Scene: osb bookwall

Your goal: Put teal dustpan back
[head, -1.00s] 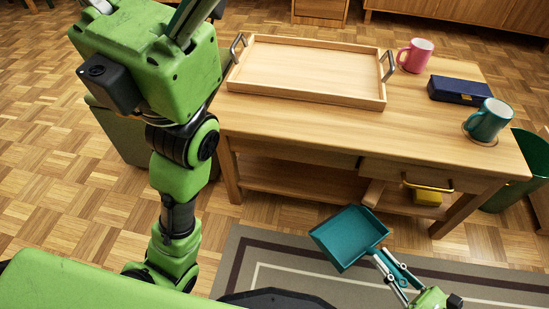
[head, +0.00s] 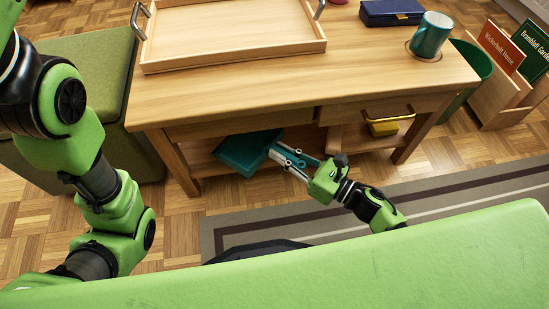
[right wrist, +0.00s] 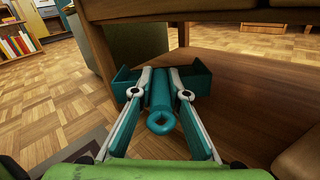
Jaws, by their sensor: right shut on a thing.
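The teal dustpan (head: 243,152) is at the left front of the wooden table's lower shelf (head: 196,157), below the tabletop. My right gripper (head: 280,154) is shut on its handle. In the right wrist view, the handle (right wrist: 161,92) with its hanging loop lies between the two fingers (right wrist: 160,82). The pan (right wrist: 124,84) points away from me, with its walls showing on both sides. It appears just above the shelf; whether it touches is unclear. My left arm shows at the left, but its gripper is out of view.
The tabletop (head: 230,95) overhangs the shelf, and a table leg (head: 172,162) stands left of the dustpan. A yellow object (head: 383,128) is below the gold handle (head: 389,118). A wooden tray (head: 235,55), navy case (head: 391,12) and teal mug (head: 431,36) are on top. A striped rug (head: 460,180) lies in front.

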